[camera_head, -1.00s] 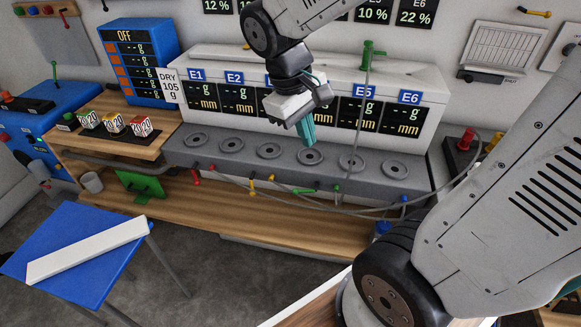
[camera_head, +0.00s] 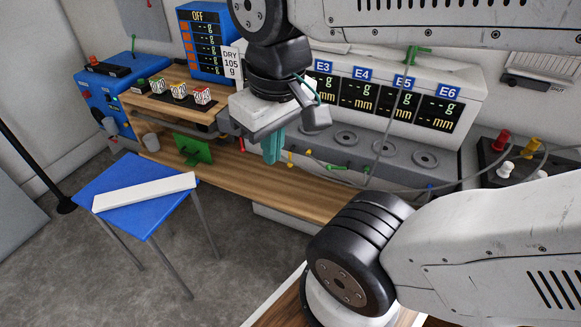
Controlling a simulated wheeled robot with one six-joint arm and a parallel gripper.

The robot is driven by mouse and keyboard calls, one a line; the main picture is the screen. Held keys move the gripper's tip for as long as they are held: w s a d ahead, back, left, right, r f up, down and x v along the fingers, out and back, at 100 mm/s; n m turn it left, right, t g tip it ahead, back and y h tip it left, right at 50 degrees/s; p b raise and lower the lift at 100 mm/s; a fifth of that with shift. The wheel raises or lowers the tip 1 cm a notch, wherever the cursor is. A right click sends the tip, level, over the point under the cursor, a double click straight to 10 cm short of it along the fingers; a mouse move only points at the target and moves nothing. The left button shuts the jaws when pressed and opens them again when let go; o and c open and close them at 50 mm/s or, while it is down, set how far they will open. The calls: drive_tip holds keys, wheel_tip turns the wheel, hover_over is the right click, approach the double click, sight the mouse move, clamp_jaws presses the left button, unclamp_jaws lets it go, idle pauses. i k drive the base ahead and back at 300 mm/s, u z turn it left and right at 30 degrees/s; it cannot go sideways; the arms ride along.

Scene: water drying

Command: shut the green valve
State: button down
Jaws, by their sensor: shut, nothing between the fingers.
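My gripper (camera_head: 272,155) is shut and empty, its teal fingers pointing down in front of the grey bench of round plates. A green handle (camera_head: 335,167) lies sideways on the front edge of the bench, to the right of my fingertips and apart from them. A second green handle (camera_head: 366,170) is just to its right. A green tap (camera_head: 417,52) stands on top of the white display unit, with a grey hose running down. I cannot tell which green one is the task's valve. My gripper hides the left plates and displays.
Yellow (camera_head: 290,158), red (camera_head: 242,145) and blue (camera_head: 429,188) handles line the same edge. A blue table (camera_head: 125,180) with a white bar (camera_head: 145,191) stands at left. A wooden bench (camera_head: 225,180) runs below the handles. Grey floor at lower left is clear.

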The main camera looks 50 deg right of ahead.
sight(329, 167)
drive_tip(key=u, duration=0.2)
drive_tip(key=k, duration=0.65)
drive_tip(key=z, duration=1.15)
drive_tip(key=i, duration=0.45)
drive_tip(key=u, duration=0.1)
